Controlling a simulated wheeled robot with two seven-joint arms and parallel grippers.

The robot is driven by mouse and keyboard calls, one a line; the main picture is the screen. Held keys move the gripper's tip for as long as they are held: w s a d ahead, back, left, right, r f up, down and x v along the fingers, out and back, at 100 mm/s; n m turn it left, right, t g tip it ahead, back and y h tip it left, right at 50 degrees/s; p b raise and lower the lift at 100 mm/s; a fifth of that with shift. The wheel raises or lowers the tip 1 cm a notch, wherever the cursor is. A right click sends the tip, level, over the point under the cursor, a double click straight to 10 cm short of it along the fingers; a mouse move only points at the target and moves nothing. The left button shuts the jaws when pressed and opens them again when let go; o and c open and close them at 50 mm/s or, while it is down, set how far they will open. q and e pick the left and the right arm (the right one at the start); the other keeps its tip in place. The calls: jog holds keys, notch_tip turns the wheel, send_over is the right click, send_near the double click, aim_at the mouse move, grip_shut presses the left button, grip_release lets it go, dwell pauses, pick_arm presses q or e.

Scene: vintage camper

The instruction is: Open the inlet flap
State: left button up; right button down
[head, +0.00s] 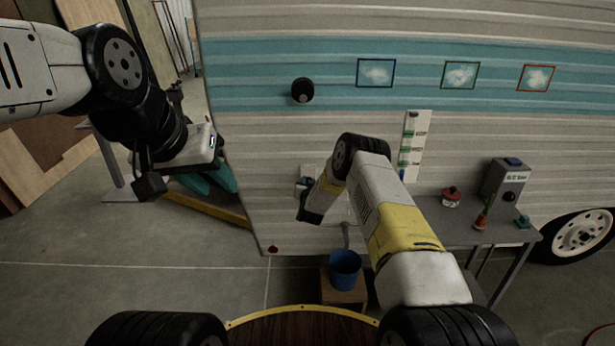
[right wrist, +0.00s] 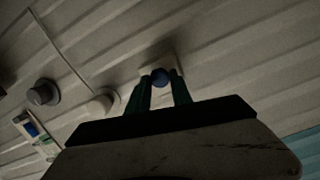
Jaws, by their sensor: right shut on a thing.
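The inlet flap appears as a small pale plate (head: 308,171) on the camper's wall, partly covered by my right arm in the head view.
A blue bucket (head: 345,268) stands on a wooden stool (head: 345,291) below. A grey table (head: 462,226) with a grey box (head: 505,184) is at the right. A black round fitting (head: 302,90) is on the wall above.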

aim_at(309, 178)
jog(key=shift+s+r+g, duration=0.25)
jog(key=shift+r+g, duration=0.5)
jog(key=shift+g, duration=0.45)
jog(key=shift+s+r+g, duration=0.2)
jog(key=shift+r+g, duration=0.55)
jog(key=shift+g, duration=0.45)
jog(key=c, duration=1.1)
grip_release()
jog(key=shift+c, duration=0.2)
jog(key=v, duration=0.7)
jog(key=shift+s+r, duration=0.25)
jog(key=shift+s, duration=0.1)
